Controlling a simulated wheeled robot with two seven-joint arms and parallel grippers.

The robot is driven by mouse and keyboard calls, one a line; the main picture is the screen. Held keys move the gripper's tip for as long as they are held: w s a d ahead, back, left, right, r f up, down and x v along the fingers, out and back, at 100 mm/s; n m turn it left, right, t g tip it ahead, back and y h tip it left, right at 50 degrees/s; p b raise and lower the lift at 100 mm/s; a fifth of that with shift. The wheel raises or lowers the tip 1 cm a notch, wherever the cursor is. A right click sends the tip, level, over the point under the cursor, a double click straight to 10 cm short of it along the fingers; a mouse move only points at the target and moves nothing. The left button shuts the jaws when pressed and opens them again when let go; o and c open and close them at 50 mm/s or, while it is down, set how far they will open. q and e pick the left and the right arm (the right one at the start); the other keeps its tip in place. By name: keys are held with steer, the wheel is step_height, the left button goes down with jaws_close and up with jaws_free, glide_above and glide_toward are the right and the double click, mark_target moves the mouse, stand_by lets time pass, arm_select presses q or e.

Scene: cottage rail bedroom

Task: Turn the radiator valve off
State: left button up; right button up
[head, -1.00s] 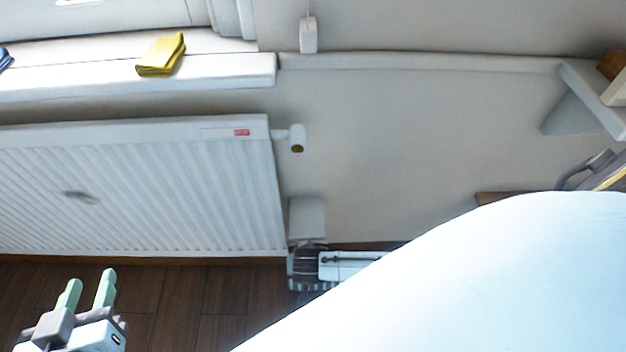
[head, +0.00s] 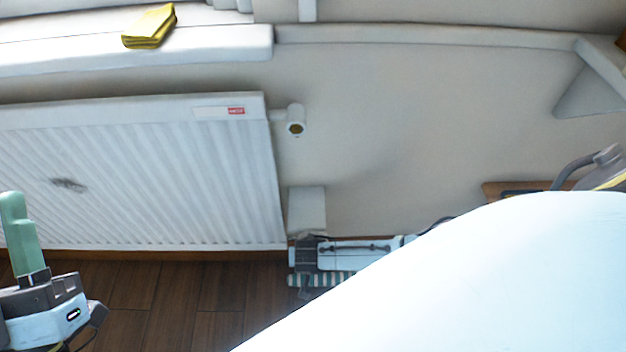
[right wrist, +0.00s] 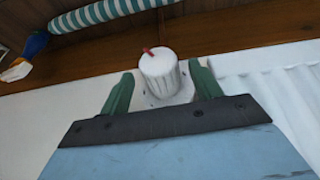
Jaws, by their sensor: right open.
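In the right wrist view, a white ridged radiator valve knob (right wrist: 159,76) with a red pointer on its end stands on a pale base. My right gripper (right wrist: 165,80) is open, its green fingers on either side of the knob in the picture; I cannot tell whether they touch it. The white ribbed radiator (head: 150,180) fills the left of the head view and shows at the right of the wrist view (right wrist: 270,85). A white cylindrical fitting (head: 296,119) sits at its upper right. My left gripper (head: 15,215) is at the lower left, partly cut off, its opening unclear.
A white wall box (head: 306,208) is beside the radiator's lower corner. A teal-striped roll (right wrist: 100,12) lies on the wooden floor, near a blue and yellow object (right wrist: 33,47). A yellow cloth (head: 149,27) lies on the sill. My pale arm blocks the head view's lower right.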

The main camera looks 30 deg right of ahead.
steer(key=shift+w+d+f+b, duration=0.2)
steer(key=shift+f+b, duration=0.15)
steer(key=shift+f, duration=0.3)
steer(key=c, duration=1)
